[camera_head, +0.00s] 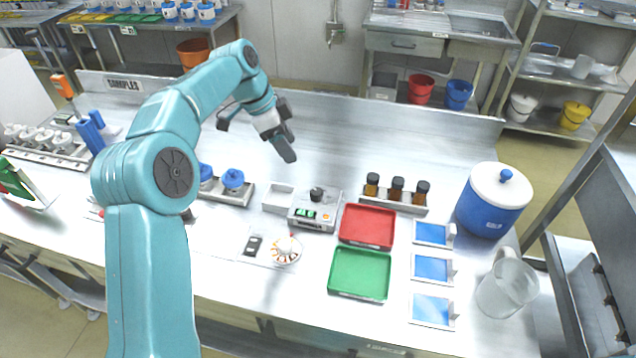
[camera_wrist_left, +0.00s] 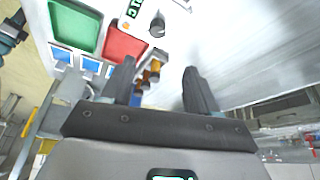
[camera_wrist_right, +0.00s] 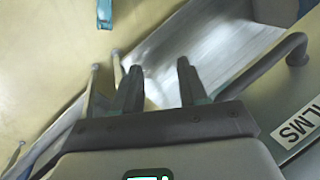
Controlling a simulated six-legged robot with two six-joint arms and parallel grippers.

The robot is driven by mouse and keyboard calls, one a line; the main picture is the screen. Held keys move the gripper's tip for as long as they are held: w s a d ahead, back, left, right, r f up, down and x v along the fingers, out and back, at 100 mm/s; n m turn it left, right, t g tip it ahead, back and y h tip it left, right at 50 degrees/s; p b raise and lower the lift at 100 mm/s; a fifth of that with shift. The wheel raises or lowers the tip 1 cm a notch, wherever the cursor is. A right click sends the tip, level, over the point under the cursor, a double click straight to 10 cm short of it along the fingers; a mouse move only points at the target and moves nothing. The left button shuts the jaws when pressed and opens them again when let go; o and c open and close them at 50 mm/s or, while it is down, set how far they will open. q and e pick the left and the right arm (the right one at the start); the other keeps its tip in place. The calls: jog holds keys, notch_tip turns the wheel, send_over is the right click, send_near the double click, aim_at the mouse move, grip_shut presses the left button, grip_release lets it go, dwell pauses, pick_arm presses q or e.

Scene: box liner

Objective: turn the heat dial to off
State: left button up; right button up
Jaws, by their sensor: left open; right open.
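The heat dial (camera_head: 317,194) is a dark round knob on top of a grey box-shaped device (camera_head: 314,212) with green displays on its front. In the left wrist view the dial (camera_wrist_left: 157,27) shows near the top, beyond the fingertips. My left gripper (camera_head: 284,147) is above the bench, behind and left of the dial, and clear of it. In the left wrist view its fingers (camera_wrist_left: 160,70) are apart and empty. My right gripper (camera_wrist_right: 159,68) shows only in its own wrist view, open and empty. The dial's pointer is too small to read.
A red tray (camera_head: 367,227) and green tray (camera_head: 359,274) lie right of the device. Brown bottles (camera_head: 397,188) stand in a rack behind them. A blue drum (camera_head: 492,205) and clear jug (camera_head: 507,288) stand at the right.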

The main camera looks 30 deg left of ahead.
aim_at(316, 191)
pick_arm(q)
jog(key=x, duration=0.5)
jog(key=p+x, duration=0.1)
jog(key=x, duration=0.4)
jog(key=p+x, duration=0.1)
jog(key=x, duration=0.4)
jog(key=shift+s+d+f, duration=0.15)
jog(key=shift+s, duration=0.2)
jog(key=shift+w+d+f, duration=0.1)
jog(key=shift+w+f, duration=0.1)
jog(key=shift+f, duration=0.1)
jog(key=shift+s+r, duration=0.1)
jog(key=shift+s, duration=0.05)
jog(key=c, duration=1)
